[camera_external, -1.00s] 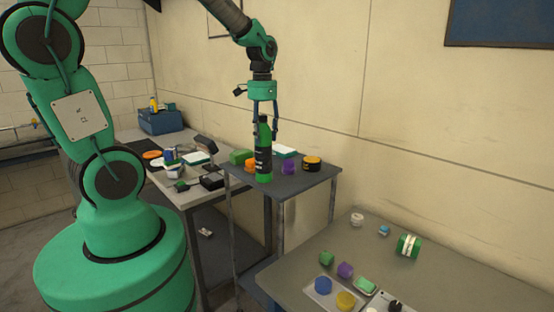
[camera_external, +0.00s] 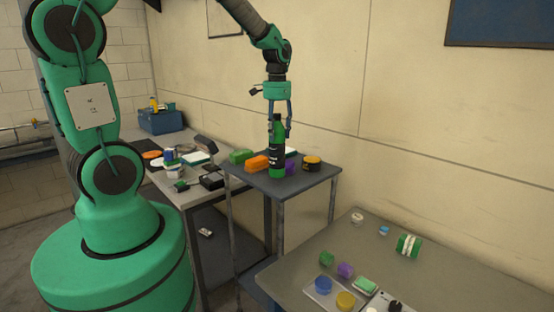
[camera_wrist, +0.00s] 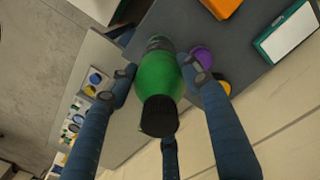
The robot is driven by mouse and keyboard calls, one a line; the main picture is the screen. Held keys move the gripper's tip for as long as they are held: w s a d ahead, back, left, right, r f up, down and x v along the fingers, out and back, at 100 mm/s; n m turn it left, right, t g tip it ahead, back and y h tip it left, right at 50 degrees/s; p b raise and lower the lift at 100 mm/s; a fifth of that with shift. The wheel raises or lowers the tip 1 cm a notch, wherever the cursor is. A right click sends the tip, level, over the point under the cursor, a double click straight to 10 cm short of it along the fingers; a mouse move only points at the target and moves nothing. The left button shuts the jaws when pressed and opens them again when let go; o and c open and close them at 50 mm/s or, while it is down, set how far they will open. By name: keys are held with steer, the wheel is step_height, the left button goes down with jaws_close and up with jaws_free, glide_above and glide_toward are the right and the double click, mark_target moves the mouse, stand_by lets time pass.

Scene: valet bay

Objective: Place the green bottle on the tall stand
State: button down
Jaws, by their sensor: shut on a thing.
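The green bottle (camera_external: 276,160), with a dark label and black cap, is upright in my gripper (camera_external: 277,125) in the external view. Its lower end overlaps the grey top of the tall stand (camera_external: 300,187) near the front edge. I cannot tell whether it touches. In the wrist view the fingers of my gripper (camera_wrist: 159,75) close around the bottle (camera_wrist: 158,78), the cap facing the camera. The bottle's base is mostly hidden; the grey stand top (camera_wrist: 185,25) lies beyond it.
On the stand are a green block (camera_external: 240,156), an orange block (camera_external: 256,163), a purple item (camera_wrist: 203,57) and a black-and-yellow tin (camera_external: 312,163). Bare surface shows at the front right. A cluttered table (camera_external: 190,198) is left; a lower table (camera_external: 300,262) with small items is right.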

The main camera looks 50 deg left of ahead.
mark_target(279, 139)
steer(key=shift+w, duration=0.4)
steer(key=shift+f+p, duration=0.45)
steer(key=shift+f, duration=1.45)
steer(key=c, duration=0.8)
jaws_free()
steer(key=shift+c, duration=0.2)
step_height(279, 139, up, 12)
steer(key=shift+r+b, duration=0.1)
steer(key=shift+b, duration=0.45)
